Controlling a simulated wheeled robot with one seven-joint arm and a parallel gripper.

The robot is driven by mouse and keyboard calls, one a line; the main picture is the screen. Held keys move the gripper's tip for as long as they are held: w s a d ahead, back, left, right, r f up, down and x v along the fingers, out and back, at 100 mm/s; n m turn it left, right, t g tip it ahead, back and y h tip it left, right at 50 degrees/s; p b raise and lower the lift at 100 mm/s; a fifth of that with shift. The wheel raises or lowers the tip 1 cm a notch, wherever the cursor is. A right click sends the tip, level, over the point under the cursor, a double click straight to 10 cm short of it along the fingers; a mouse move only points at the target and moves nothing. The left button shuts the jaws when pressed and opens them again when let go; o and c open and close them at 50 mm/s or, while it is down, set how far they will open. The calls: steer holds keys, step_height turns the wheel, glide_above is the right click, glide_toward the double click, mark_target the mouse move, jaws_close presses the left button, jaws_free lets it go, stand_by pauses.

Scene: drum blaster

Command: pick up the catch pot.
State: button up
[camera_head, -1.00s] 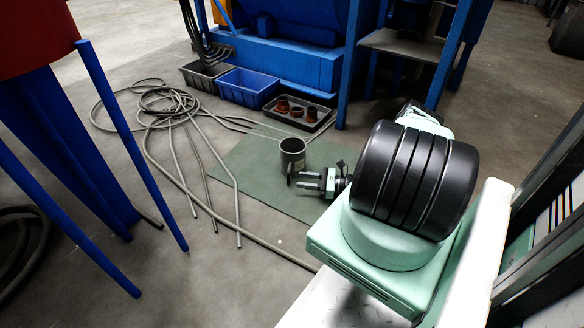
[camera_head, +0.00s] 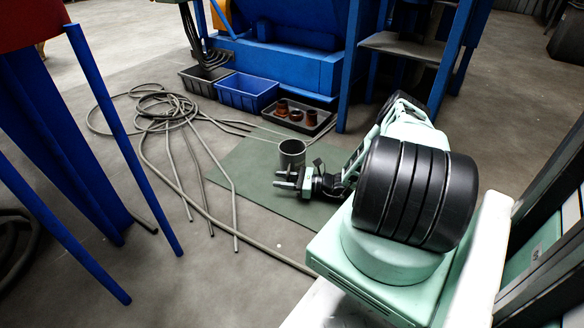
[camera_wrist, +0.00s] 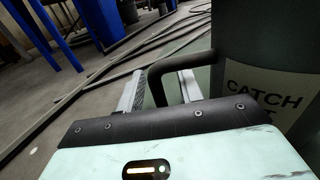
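The catch pot (camera_head: 292,150) is a dark grey cylinder standing upright on the green mat (camera_head: 244,172). In the wrist view the pot (camera_wrist: 265,60) fills the right side, with a white "CATCH" label partly hidden by my gripper's body. Its dark bent handle (camera_wrist: 178,62) sticks out to the left. My gripper (camera_head: 284,178) is low in front of the pot, fingers pointing left. In the wrist view the gripper (camera_wrist: 160,92) has its two fingers apart, with the handle's upright part seen between them. I cannot tell whether either finger touches it.
Grey hoses (camera_head: 165,110) lie loose on the floor to the left. A black bin (camera_head: 205,78), a blue bin (camera_head: 247,92) and a dark tray (camera_head: 312,116) with rusty parts stand behind the mat. Blue legs (camera_head: 75,160) stand at the left.

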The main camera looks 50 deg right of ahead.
jaws_close()
